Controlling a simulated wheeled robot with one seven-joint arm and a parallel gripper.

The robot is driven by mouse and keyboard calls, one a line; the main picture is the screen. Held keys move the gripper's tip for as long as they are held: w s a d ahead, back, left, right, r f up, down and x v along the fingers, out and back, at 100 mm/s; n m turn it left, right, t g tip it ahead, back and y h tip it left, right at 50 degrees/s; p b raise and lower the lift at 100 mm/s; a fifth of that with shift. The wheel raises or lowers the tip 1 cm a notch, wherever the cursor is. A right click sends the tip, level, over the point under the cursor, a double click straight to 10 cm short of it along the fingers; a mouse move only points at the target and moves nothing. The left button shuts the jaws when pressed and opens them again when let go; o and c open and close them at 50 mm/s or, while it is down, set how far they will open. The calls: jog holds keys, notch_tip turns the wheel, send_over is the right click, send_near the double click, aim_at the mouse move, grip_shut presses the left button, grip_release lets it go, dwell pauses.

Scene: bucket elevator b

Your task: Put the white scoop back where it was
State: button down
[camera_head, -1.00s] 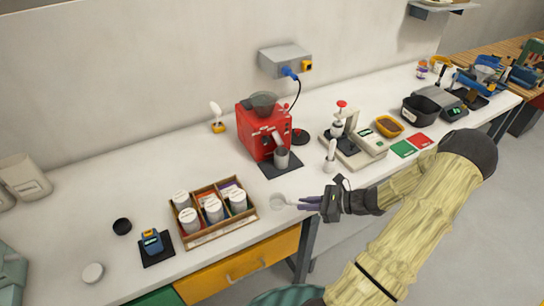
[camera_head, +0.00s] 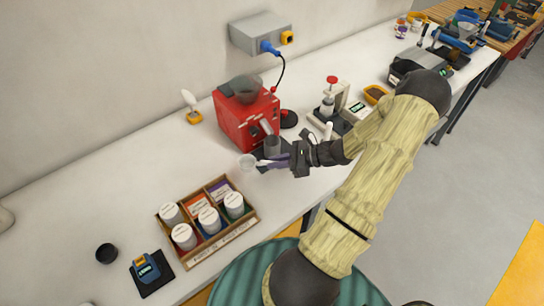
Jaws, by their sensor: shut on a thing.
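My gripper (camera_head: 277,161) is shut on the white scoop (camera_head: 247,161). The scoop's round pale bowl points left, away from the fingers. Most of its handle is hidden by the fingers. It is over the white counter, just in front of the red grinder (camera_head: 245,114) and its dark mat. Whether the bowl touches the counter cannot be told. A wooden rack (camera_head: 244,232) with several white-lidded canisters stands to the front left of the scoop.
A white spoon-like thing in a yellow holder (camera_head: 193,116) stands left of the grinder. A black cup (camera_head: 106,253) and a blue device on a black mat (camera_head: 147,273) are front left. A press (camera_head: 328,104) stands to the right.

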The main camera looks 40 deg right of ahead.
jog(key=shift+s, duration=0.15)
notch_tip(320, 180, down, 6)
jog(key=b, duration=0.5)
jog(key=shift+f+b, duration=0.4)
jog(key=shift+b, duration=0.1)
jog(key=shift+a, duration=0.1)
jog(key=shift+f, duration=0.25)
jog(key=shift+f, duration=0.1)
jog(key=shift+f+b, duration=0.2)
jog(key=shift+b, duration=0.1)
